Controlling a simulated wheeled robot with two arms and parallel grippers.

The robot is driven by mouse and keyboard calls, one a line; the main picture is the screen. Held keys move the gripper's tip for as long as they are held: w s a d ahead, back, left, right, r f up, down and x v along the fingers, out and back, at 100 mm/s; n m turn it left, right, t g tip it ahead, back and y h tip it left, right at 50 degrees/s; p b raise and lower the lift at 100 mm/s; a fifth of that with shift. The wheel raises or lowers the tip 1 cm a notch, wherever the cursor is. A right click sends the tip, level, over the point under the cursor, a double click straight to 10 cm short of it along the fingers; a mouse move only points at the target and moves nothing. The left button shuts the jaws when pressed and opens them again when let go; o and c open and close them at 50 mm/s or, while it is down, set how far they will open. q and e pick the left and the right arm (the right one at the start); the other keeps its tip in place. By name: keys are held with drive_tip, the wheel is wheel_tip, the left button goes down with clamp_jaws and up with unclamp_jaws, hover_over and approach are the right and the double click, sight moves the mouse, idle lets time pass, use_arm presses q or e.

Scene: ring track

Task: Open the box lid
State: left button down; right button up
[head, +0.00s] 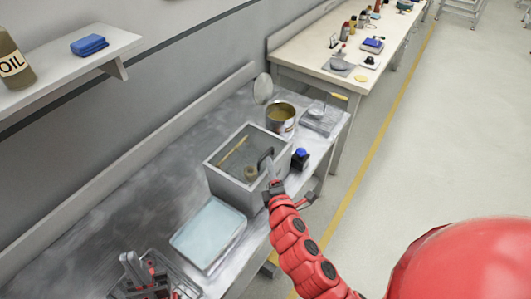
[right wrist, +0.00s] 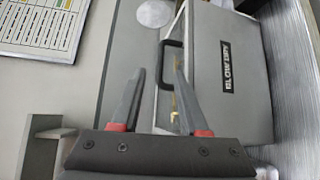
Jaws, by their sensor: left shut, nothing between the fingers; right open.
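A grey box (head: 222,183) stands on the metal bench in the head view. The lid looks flat and closed. In the right wrist view the box (right wrist: 240,110) shows a "BLOWDRY" label and the handle (right wrist: 171,52) at its edge. My right gripper (head: 270,182) is open at the handle's side of the box. Its fingertips (right wrist: 160,68) are spread near the handle, grip not closed. My left gripper (head: 131,262) appears low at the left, shut and empty.
A can (head: 281,117) and a small blue-topped bottle (head: 300,158) stand close to the box. A pale blue tray (head: 209,233) lies in front of it. A wall shelf (head: 70,68) overhangs at the left.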

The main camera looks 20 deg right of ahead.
sight(266, 153)
drive_tip(key=w, duration=0.5)
drive_tip(key=w+d+f, duration=0.1)
drive_tip(key=w, duration=0.1)
drive_tip(key=shift+w, duration=0.4)
drive_tip(key=shift+f, duration=0.1)
clamp_jaws()
idle(0.9)
